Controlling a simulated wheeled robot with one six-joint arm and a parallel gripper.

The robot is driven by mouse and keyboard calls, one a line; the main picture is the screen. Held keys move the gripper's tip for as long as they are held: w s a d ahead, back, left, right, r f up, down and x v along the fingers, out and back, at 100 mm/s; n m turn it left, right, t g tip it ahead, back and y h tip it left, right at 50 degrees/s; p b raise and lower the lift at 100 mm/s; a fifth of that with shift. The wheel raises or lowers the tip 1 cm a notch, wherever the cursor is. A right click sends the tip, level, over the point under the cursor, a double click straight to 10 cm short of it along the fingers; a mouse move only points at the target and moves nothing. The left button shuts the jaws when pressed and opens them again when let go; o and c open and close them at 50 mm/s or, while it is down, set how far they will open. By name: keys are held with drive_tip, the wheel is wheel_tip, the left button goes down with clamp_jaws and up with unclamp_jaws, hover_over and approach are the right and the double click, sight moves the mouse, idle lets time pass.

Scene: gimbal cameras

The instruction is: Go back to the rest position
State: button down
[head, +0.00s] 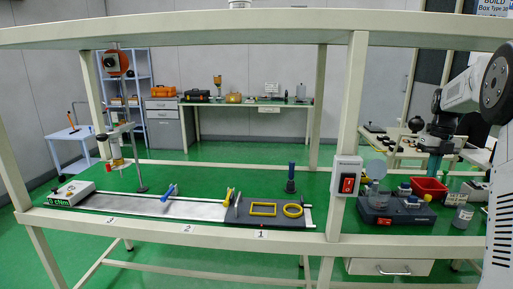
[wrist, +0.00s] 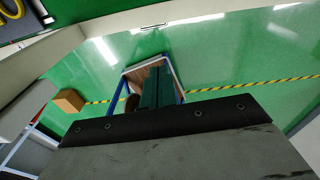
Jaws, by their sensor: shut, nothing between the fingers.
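My arm comes in from the right edge of the head view. My gripper (head: 435,168) points down over the right side of the green-topped bench, behind the red bin as seen here. In the wrist view its two dark green fingers (wrist: 158,86) lie together with nothing between them. The gripper looks apart from the things on the bench, though its exact height above them is hard to tell.
A red bin (head: 429,187), a dark device with bottles (head: 395,208) and a small jar (head: 462,216) stand near the gripper. A bench post carries a red switch box (head: 347,182). A track with a yellow ring (head: 292,210) lies left. The wrist view shows open green floor (wrist: 230,60).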

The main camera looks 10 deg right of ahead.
drive_tip(key=s+a+r+m+t, duration=0.1)
drive_tip(key=s+a+m+t, duration=0.1)
drive_tip(key=s+a+m, duration=3.1)
drive_tip(key=s+a, duration=0.1)
drive_tip(key=a, duration=0.4)
drive_tip(key=shift+s+r+m+h, duration=0.15)
drive_tip(key=shift+s+m+h, duration=0.15)
drive_tip(key=shift+m, duration=0.1)
drive_tip(key=shift+a, duration=0.15)
